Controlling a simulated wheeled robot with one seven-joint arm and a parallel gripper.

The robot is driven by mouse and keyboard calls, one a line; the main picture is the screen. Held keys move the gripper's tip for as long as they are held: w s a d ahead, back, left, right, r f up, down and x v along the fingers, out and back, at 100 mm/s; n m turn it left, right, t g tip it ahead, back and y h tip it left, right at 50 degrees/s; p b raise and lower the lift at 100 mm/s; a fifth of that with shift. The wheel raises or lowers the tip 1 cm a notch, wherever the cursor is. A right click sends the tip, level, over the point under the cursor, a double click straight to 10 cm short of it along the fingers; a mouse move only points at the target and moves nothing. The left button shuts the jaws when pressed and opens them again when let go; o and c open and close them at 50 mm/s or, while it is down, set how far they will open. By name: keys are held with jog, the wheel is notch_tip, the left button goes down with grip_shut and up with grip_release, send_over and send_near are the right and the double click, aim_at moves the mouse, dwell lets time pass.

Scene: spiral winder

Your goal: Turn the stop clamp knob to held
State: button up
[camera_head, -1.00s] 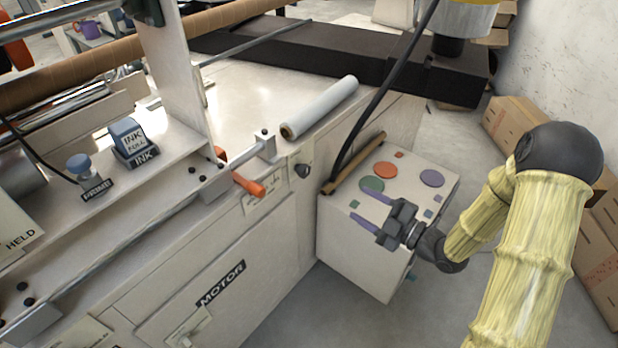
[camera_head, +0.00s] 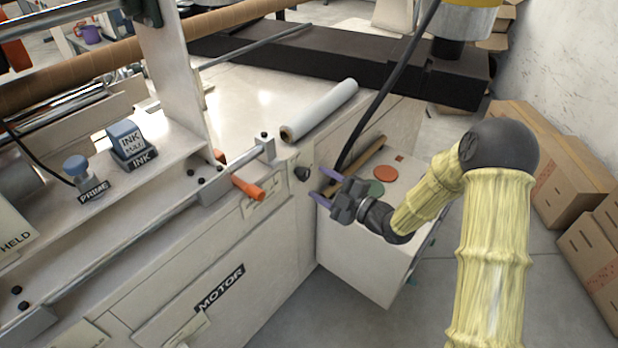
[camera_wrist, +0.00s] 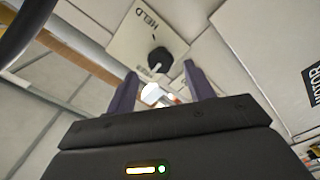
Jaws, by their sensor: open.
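The stop clamp knob is a small black round knob (camera_head: 302,173) on the front face of the winder, right of an orange handle. In the wrist view the knob (camera_wrist: 160,59) sits on a pale plate (camera_wrist: 125,45) marked HELD, with a small light mark on its lower edge. My gripper (camera_head: 326,186) is open, just right of the knob, with its two purple fingers pointing at it. In the wrist view my gripper (camera_wrist: 160,74) has its fingers spread on either side of the knob's line, apart from it and with nothing between them.
The orange handle (camera_head: 248,188) sticks out left of the knob. A pale control box (camera_head: 350,246) with coloured discs stands below and behind my gripper. A black cable (camera_head: 383,90) and a wooden bar (camera_head: 360,160) run close by. Cartons (camera_head: 575,180) stand at the right.

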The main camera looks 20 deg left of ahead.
aim_at(307, 176)
jog(key=shift+x, duration=2.4)
jog(key=c, duration=1)
